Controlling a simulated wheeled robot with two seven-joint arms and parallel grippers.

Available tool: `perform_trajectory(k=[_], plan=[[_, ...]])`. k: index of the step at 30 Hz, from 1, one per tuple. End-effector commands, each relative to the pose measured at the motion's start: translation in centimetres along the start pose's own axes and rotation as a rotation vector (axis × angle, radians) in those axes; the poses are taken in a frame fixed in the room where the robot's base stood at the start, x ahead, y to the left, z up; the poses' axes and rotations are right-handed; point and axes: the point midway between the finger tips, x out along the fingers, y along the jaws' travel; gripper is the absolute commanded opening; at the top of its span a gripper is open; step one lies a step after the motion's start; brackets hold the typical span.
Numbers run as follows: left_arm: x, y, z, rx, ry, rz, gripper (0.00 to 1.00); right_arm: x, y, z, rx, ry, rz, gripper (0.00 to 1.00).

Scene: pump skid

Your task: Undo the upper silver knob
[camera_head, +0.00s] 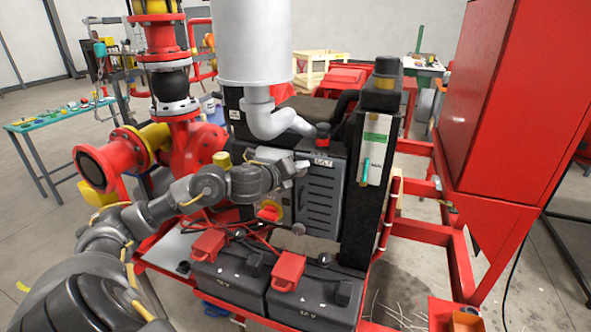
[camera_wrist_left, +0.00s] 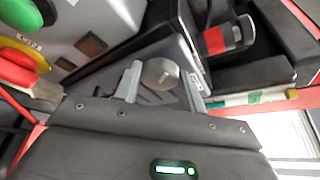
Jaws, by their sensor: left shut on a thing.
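My left gripper (camera_head: 297,168) is at the upper left edge of the dark grey louvered door (camera_head: 319,196) on the pump skid. In the left wrist view its two fingers stand on either side of the round upper silver knob (camera_wrist_left: 160,74), and it is shut on this knob. In the head view the gripper hides the upper knob. A lower silver knob (camera_head: 298,229) shows near the bottom left corner of the same door. My right gripper is in neither view.
A red-and-yellow switch (camera_head: 269,211) is left of the door. Two black batteries (camera_head: 228,276) with red caps sit below. A black post (camera_head: 368,190) with a green-marked gauge (camera_head: 374,145) stands right of the door. A silver pipe (camera_head: 277,122) hangs above.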

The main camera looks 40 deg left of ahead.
Motion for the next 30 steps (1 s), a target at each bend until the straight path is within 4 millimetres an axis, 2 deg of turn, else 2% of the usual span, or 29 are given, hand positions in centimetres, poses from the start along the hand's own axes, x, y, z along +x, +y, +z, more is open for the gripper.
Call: perform_trajectory(k=[6,15,30], plan=[[0.0,-0.3,0.1,0.175,-0.001,0.071,0.18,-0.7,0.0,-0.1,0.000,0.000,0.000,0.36],[0.0,-0.3,0.0,0.346,0.000,0.143,0.18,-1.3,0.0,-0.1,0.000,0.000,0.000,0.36],[0.1,-0.2,-0.1,0.434,0.002,0.180,0.18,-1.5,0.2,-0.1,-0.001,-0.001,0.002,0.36]])
